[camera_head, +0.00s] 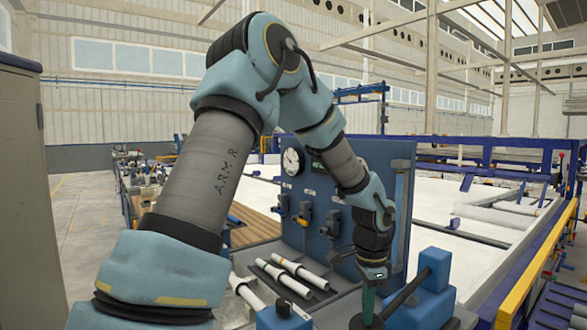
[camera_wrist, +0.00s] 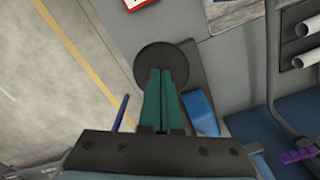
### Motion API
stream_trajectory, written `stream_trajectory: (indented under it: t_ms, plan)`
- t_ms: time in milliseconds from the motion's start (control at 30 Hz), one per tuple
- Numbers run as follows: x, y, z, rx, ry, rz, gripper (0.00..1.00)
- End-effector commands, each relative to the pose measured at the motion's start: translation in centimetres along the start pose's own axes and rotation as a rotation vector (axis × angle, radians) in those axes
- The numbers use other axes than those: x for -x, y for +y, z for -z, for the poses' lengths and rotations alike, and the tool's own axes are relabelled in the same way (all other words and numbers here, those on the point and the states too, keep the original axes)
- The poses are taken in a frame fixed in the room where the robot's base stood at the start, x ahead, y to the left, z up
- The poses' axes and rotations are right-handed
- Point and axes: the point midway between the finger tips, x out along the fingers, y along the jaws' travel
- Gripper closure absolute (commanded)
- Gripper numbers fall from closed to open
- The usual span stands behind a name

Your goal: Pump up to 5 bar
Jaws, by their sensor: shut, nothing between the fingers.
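A blue hand pump (camera_head: 432,285) stands at the front right of the bench, with a dark lever (camera_head: 405,292) slanting down to the left from it. A dark round disc (camera_wrist: 150,52) lies beneath my fingertips; it also shows at the bottom of the head view. My gripper (camera_head: 368,312) points down beside the lever, its green fingers (camera_wrist: 161,75) together and empty. The fingertips overlap the disc in the wrist view; I cannot tell whether they touch it. A round white pressure gauge (camera_head: 293,161) sits on the blue panel (camera_head: 345,158); its reading is too small to tell.
A dark display (camera_head: 318,166) and several valves (camera_head: 305,214) are on the panel. White pipes (camera_head: 285,279) lie on the bench left of my gripper. A blue block (camera_head: 284,316) is at the front. Open floor (camera_wrist: 45,90) lies beyond the bench edge.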

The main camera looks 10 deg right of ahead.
Motion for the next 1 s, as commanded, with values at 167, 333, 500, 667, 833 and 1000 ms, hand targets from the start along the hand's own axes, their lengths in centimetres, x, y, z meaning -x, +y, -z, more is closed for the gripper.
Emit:
stream_trajectory:
  t_ms: [167,333,500,667,833,1000]
  plan:
    - [-0.4,0.0,-0.1,0.001,-0.002,-0.001,1.00]
    - [1.3,0.0,-0.1,0.001,-0.002,-0.001,1.00]
    - [3.8,0.1,-0.3,0.000,-0.001,0.001,1.00]
    - [5.9,0.2,-0.5,0.001,-0.001,0.001,1.00]
    - [8.1,0.3,-0.7,0.001,-0.002,-0.001,1.00]
    - [8.7,0.4,-0.7,0.001,-0.002,-0.001,1.00]
